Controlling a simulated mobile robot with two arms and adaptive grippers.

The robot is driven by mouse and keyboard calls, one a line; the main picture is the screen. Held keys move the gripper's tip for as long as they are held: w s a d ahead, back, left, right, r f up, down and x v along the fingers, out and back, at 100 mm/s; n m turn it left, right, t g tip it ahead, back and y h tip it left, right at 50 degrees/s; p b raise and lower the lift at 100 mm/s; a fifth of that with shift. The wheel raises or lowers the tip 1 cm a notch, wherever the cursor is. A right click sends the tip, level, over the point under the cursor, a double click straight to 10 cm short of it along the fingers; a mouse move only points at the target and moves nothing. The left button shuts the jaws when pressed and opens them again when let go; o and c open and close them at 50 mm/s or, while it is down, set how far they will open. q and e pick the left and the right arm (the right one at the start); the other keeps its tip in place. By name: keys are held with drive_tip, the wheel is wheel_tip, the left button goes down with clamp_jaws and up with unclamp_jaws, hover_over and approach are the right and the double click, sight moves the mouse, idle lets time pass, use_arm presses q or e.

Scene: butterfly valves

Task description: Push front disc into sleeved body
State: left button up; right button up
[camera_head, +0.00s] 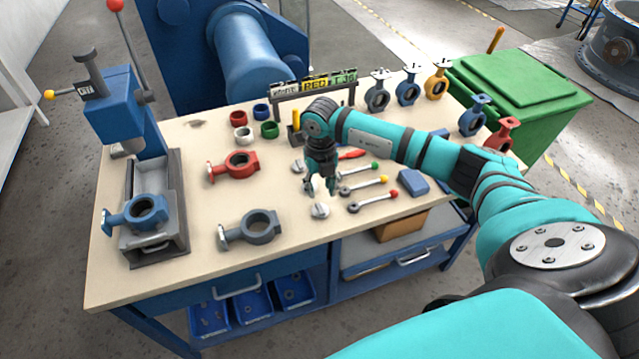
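A small pale grey disc (320,210) lies flat on the table, the nearer of two discs. The other disc (298,166) lies farther back. My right gripper (320,189) points down just behind and above the front disc, its fingers apart with nothing visible between them. A blue valve body (147,214) lies in the grey press fixture (170,243) at the table's left. A grey body (258,226) and a red body (240,163) lie flat on the table. I cannot tell for sure which body holds a sleeve. My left gripper is out of view.
Several handles with coloured knobs (373,198) lie right of my gripper. Loose rings (269,129) lie behind the red body. The blue press (120,105) rises at the left. Finished-looking valves (408,87) stand along the back right. Bare tabletop lies between the grey body and the front disc.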

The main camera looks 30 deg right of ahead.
sight(320, 208)
wheel_tip(320, 208, down, 6)
drive_tip(key=b, duration=0.3)
drive_tip(key=shift+r+b, duration=0.15)
drive_tip(key=shift+b, duration=0.15)
drive_tip(key=shift+f+b, duration=0.4)
drive_tip(key=shift+f, duration=0.2)
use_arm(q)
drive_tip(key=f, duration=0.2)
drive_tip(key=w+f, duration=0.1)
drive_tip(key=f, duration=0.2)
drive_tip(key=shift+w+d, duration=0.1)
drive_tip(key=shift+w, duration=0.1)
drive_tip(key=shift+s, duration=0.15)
use_arm(e)
drive_tip(key=shift+c, duration=0.2)
clamp_jaws()
drive_tip(key=shift+r, duration=0.1)
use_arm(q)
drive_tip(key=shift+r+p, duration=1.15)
use_arm(e)
drive_tip(key=shift+r, duration=1.5)
